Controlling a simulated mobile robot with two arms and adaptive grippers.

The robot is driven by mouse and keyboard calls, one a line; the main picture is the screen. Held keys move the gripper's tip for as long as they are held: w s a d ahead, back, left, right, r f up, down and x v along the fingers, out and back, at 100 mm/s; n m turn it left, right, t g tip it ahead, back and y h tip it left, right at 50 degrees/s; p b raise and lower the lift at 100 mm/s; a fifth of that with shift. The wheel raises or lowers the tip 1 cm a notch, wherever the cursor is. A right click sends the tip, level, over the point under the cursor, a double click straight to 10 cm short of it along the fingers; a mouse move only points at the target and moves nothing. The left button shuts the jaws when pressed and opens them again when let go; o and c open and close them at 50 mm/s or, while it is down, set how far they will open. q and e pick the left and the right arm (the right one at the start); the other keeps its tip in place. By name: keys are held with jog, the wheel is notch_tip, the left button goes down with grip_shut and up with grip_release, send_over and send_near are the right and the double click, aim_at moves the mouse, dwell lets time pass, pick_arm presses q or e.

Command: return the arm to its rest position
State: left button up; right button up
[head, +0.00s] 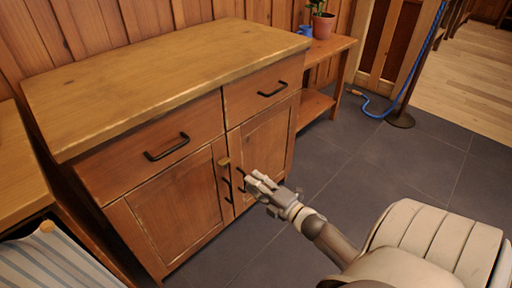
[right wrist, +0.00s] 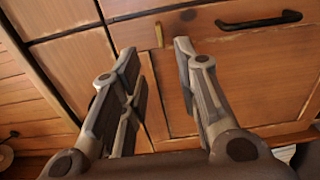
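My right arm (head: 335,243) reaches in from the lower right in the head view. My right gripper (head: 262,187) is in front of the wooden cabinet's right door (head: 266,150), near the dark door handles. In the right wrist view its two fingers (right wrist: 156,52) stand apart with nothing between them, so it is open and empty. The gap to the cabinet front is hard to judge. My left arm and left gripper are not in view.
The wooden cabinet (head: 170,65) has a bare top, and its doors and drawers look shut. A small brass latch (head: 224,162) sits by the doors' meeting edge. A side table (head: 332,47) holds a potted plant (head: 322,22).

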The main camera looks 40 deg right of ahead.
dwell(0.6)
